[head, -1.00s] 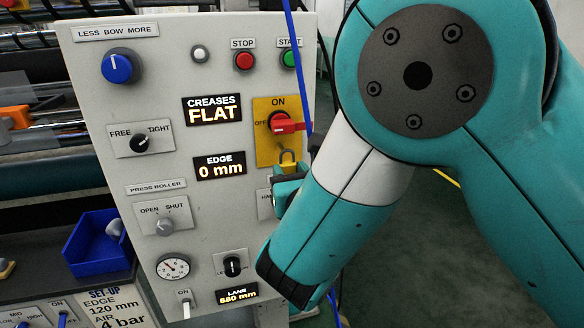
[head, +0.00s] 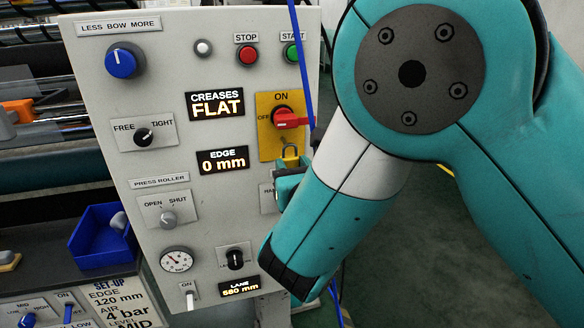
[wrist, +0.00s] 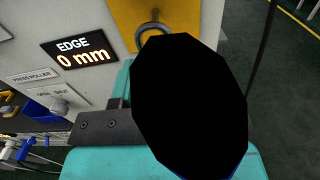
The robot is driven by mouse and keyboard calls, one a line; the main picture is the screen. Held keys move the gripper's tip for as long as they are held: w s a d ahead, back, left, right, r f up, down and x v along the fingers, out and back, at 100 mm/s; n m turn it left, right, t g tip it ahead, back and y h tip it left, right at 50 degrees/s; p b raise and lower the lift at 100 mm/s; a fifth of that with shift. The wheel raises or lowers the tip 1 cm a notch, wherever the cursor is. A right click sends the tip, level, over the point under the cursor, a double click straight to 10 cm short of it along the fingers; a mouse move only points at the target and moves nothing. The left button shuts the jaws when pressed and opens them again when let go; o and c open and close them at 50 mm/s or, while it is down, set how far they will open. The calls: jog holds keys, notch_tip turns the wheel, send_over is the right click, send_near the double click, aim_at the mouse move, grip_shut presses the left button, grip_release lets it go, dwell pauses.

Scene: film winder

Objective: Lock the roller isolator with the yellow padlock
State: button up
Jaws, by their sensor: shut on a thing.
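The roller isolator is a yellow plate (head: 268,142) with a red handle (head: 288,119) on the right side of the grey panel. The handle points right; ON is marked above it and OFF to its left. The small yellow padlock (head: 290,155) is upright at the plate's lower edge, shackle up. My gripper (head: 289,168) is shut on it from below. In the wrist view, a grey shackle (wrist: 152,31) shows against the yellow plate, and a large black shape hides the padlock's body. I cannot tell whether the shackle passes through the isolator.
A blue cable (head: 302,70) hangs just right of the isolator. Displays, knobs and switches cover the grey panel (head: 90,75). A blue bin (head: 103,238) stands at lower left. Open floor lies at the right.

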jog(key=shift+w+r+p, duration=0.1)
jog(key=shift+w+p, duration=0.05)
jog(key=shift+p, duration=0.25)
jog(key=shift+p+x, duration=0.95)
jog(key=shift+p, duration=0.05)
jog(key=shift+w+a+p, duration=0.1)
jog(key=shift+w+p, duration=0.25)
jog(key=shift+f, duration=0.2)
jog(key=shift+w+a+r+p, duration=0.15)
jog(key=shift+w+p, duration=0.1)
jog(key=shift+p, duration=0.3)
jog(key=shift+w, duration=0.1)
jog(key=shift+w+a+p, duration=0.1)
jog(key=shift+w+p, duration=0.25)
jog(key=shift+p, duration=0.25)
jog(key=shift+w, duration=0.2)
jog(key=shift+f, duration=0.4)
